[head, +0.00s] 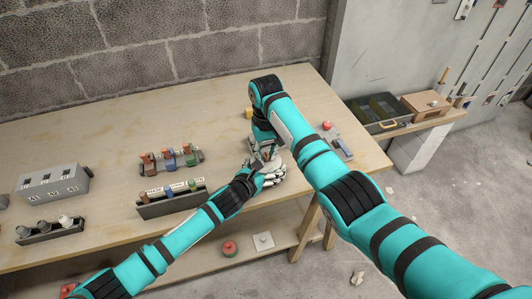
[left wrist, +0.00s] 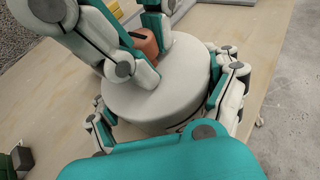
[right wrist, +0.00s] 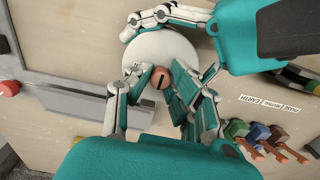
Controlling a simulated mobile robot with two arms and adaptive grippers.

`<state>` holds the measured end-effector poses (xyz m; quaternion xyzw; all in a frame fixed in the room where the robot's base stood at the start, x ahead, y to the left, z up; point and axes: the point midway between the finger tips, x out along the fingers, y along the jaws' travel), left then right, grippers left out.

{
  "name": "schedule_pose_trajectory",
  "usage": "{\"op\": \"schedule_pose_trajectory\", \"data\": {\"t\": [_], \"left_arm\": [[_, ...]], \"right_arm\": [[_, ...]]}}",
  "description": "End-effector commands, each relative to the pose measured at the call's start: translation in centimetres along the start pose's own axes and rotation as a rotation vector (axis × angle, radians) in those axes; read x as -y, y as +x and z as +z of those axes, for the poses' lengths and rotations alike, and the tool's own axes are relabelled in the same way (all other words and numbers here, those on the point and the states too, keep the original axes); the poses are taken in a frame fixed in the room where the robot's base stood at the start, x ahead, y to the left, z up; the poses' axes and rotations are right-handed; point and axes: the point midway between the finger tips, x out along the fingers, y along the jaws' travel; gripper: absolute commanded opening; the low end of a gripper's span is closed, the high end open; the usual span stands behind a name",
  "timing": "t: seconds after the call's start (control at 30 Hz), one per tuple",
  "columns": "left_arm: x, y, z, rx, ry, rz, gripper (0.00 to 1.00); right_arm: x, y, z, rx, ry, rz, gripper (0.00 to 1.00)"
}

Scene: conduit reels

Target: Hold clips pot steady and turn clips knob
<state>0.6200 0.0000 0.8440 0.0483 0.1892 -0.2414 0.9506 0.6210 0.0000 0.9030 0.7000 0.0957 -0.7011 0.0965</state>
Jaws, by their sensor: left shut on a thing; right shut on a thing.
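The clips pot is a round off-white drum standing on the wooden table, seen large in the left wrist view (left wrist: 155,92) and partly in the right wrist view (right wrist: 158,45). The clips knob (right wrist: 152,82) is an orange-brown piece with a dark slot on the pot's top. It also shows in the left wrist view (left wrist: 147,42), partly hidden by fingers. My left gripper (left wrist: 170,105) is shut around the pot's side, low down. My right gripper (right wrist: 158,95) comes from above and is shut on the knob. In the head view, my arms mostly hide the pot.
To the left stand a black rack (head: 160,207) labelled for phase, neutral and earth, a smaller rack of coloured pieces (head: 170,170), and a grey box (head: 52,188). A red button (head: 327,126) and a grey item (head: 342,148) lie right of my right arm. A dark tray (head: 378,112) stands beyond.

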Motion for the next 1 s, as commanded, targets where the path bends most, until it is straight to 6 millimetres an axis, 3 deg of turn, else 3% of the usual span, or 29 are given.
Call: {"op": "schedule_pose_trajectory", "data": {"t": [0.1, 0.13, 0.3, 0.67, 1.0], "left_arm": [[0.2, 0.0, -0.1, -0.002, -0.001, -0.002, 0.47], [0.2, 0.0, -0.1, -0.002, -0.001, -0.002, 0.47], [0.1, 0.0, -0.1, -0.002, -0.002, -0.002, 0.47], [0.1, 0.0, -0.1, -0.002, -0.002, -0.001, 0.47], [0.0, 0.0, -0.1, -0.001, -0.001, 0.0, 0.47]], "right_arm": [[0.1, -0.1, -0.1, -0.004, -0.001, -0.003, 0.0], [0.1, -0.1, -0.1, -0.004, -0.002, -0.003, 0.22], [0.1, -0.1, -0.1, -0.003, -0.002, -0.002, 0.43], [0.0, -0.8, -0.1, -0.002, -0.001, -0.001, 0.43], [0.1, -7.4, -0.1, -0.006, -0.001, -0.002, 0.43]]}}
